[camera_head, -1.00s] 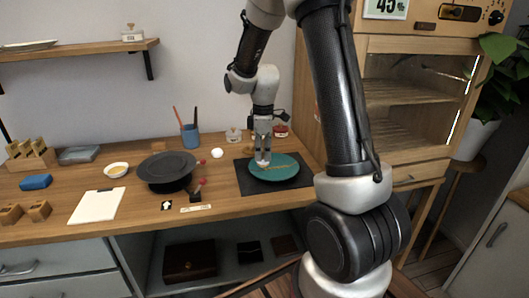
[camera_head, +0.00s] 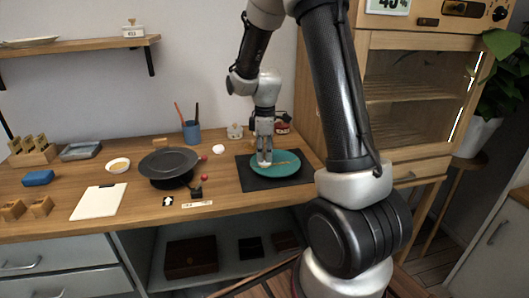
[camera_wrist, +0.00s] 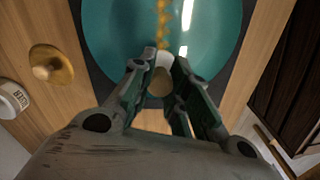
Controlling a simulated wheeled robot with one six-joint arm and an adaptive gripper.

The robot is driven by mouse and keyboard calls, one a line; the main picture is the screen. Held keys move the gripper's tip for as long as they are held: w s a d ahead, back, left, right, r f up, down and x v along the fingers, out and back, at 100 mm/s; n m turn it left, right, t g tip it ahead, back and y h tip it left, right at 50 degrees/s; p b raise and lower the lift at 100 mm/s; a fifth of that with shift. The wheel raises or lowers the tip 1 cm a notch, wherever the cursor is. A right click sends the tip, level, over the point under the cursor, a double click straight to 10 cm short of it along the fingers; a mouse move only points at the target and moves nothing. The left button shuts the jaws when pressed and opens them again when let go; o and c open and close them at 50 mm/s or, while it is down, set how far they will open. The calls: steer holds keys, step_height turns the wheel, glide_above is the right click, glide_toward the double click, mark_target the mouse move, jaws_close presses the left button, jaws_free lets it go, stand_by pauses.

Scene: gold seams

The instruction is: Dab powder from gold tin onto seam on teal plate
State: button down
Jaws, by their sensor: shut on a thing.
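The teal plate (camera_head: 288,169) lies on a dark mat, with a gold seam line (camera_head: 283,163) across it. In the wrist view the plate (camera_wrist: 110,30) fills the top, and its seam (camera_wrist: 163,22) looks like a row of gold dabs ending near my fingertips. My gripper (camera_head: 264,162) points down over the plate's left part. In the wrist view my gripper (camera_wrist: 160,72) is shut on a small dabber (camera_wrist: 160,84), pale at the tip and tan below. I cannot tell whether it touches the plate. I cannot tell for sure which container is the gold tin.
A labelled white jar (camera_head: 235,132) and a red-labelled jar (camera_head: 282,127) stand behind the plate. A black pan-like dish (camera_head: 168,162), a blue cup (camera_head: 192,133) and a small bowl (camera_head: 118,165) stand left.

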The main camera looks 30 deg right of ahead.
steer(key=shift+s+a+r, duration=0.1)
steer(key=shift+s, duration=0.45)
steer(key=shift+w, duration=0.45)
steer(key=shift+s, duration=0.3)
steer(key=shift+w, duration=0.55)
steer(key=shift+s+d, duration=0.2)
steer(key=shift+s, duration=0.35)
steer(key=shift+w+d, duration=0.1)
steer(key=shift+w, duration=0.1)
steer(key=shift+s+f, duration=0.2)
steer(key=shift+s, duration=0.05)
steer(key=shift+w, duration=0.1)
